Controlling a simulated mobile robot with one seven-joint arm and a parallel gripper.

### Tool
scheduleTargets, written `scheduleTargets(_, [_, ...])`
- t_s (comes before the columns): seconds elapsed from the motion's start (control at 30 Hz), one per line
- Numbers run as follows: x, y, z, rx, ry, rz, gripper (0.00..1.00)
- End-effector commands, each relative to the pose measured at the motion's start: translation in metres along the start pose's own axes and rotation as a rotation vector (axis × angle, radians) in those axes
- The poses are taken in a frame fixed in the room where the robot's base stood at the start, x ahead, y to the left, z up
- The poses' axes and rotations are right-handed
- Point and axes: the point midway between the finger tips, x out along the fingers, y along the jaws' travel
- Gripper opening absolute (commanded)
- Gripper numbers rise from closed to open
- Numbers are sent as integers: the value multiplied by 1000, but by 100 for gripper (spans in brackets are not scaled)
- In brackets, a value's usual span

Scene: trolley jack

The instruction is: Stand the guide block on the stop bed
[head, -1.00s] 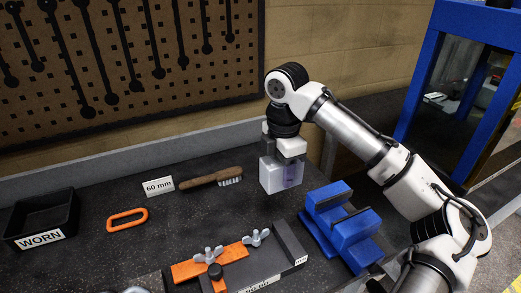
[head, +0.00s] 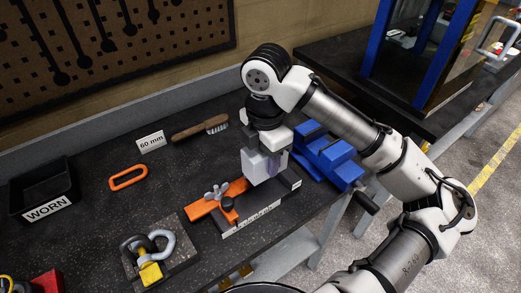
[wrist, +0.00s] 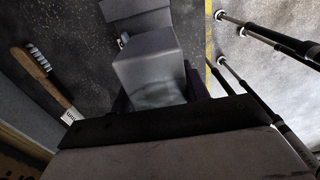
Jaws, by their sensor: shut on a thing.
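The guide block (head: 252,169) is a pale grey block held upright in my gripper (head: 270,168). In the wrist view the block (wrist: 148,68) fills the space between the dark fingers. The stop bed (head: 252,221) is a dark, low bed with an orange bar (head: 203,208) and a wing nut at its left. The block is over the bed's right half, to the right of the wing nut. My gripper is shut on the block. I cannot tell whether the block's underside touches the bed; the contact area is hidden.
A blue vise-like block (head: 325,155) stands close to the right of my gripper, near the bench edge. A brush (head: 200,128), a "60 mm" card (head: 151,142), an orange ring (head: 128,177) and a "WORN" tray (head: 42,192) lie further left. A plate with shackles (head: 150,250) is front left.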

Motion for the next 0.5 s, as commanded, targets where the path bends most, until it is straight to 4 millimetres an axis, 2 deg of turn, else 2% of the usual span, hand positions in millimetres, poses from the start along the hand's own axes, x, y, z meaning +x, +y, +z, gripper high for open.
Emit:
scheduleTargets(0.43, [-2, 0, 0, 0, 1, 1, 0])
scheduleTargets(0.5, [3, 0, 0, 1, -1, 1, 0])
